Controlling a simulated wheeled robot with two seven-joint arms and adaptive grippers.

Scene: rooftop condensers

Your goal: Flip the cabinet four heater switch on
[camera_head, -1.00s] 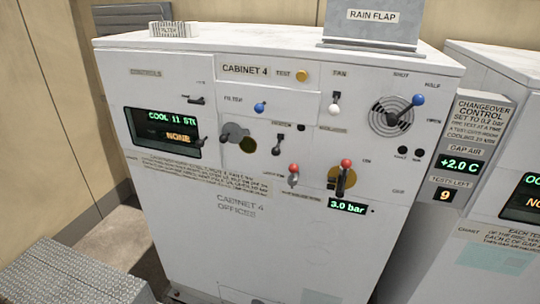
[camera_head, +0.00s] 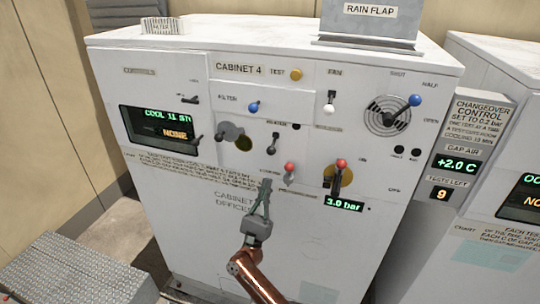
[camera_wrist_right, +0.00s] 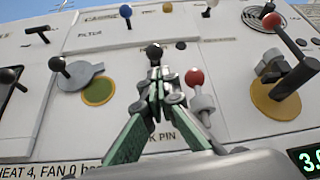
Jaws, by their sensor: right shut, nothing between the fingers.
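The cabinet four (camera_head: 275,230) front fills the middle of the head view, with its "CABINET 4" label at the top. The heater switch (camera_head: 272,145) is a small lever with a dark ball end, under a small "HEATER" label. My right gripper (camera_head: 266,184) is shut and empty, pointing up at the panel just below the heater switch. In the right wrist view, the switch's black ball (camera_wrist_right: 153,50) shows just beyond the fingertips (camera_wrist_right: 156,72), which hide its lower part. I cannot tell whether they touch. My left gripper is not in view.
A red-knobbed lever (camera_head: 290,170) stands close to the right of my right gripper. Another red-handled lever (camera_head: 340,170), a blue-knobbed switch (camera_head: 253,107), the white fan switch (camera_head: 330,100) and a round vent with a blue-knobbed handle (camera_head: 413,101) surround it. A pressure display (camera_head: 344,204) reads 3.0 bar.

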